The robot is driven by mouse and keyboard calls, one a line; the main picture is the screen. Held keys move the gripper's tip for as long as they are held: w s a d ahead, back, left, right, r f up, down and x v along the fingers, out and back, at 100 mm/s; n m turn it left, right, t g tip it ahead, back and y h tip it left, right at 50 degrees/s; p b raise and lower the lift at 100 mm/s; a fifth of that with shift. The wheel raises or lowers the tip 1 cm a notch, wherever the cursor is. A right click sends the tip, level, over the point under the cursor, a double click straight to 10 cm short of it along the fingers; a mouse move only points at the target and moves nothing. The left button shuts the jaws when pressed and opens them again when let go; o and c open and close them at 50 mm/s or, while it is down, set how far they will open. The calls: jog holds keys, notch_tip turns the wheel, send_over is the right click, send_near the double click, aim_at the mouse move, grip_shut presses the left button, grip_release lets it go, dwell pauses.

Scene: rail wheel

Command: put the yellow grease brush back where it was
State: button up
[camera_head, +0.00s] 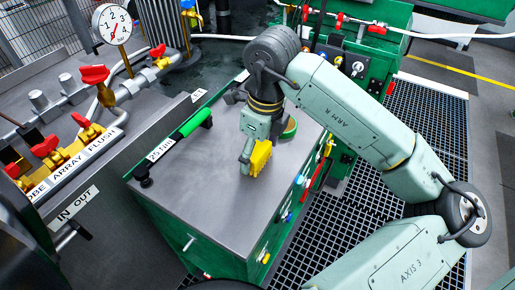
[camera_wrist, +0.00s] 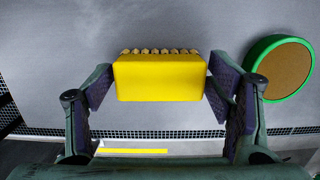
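The yellow grease brush (camera_head: 260,158) is at the end of my arm, over the grey top of the green cabinet. In the wrist view the yellow brush (camera_wrist: 160,80) lies between my finger pads, its row of pale bristle tufts along the upper edge. My gripper (camera_wrist: 160,88) is shut on it, with a purple pad against each side. In the head view my gripper (camera_head: 249,150) partly hides the brush. I cannot tell whether the brush touches the top. A round green tin (camera_wrist: 280,68) with brown contents is to the right; it also shows in the head view (camera_head: 290,129).
The grey cabinet top (camera_head: 205,185) is largely clear at the front. A green-handled torque wrench (camera_head: 196,122) lies along its left edge, by a "25 Nm" label. Valves and pipes (camera_head: 100,95) stand at left. Small tools (camera_head: 290,208) hang on the right side.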

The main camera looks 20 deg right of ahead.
aim_at(263, 152)
jog(key=shift+o, duration=0.6)
jog(key=shift+r, duration=0.1)
notch_tip(263, 152, up, 12)
jog(key=s+b, duration=0.1)
jog(key=shift+d, duration=0.35)
jog(key=shift+s, duration=0.1)
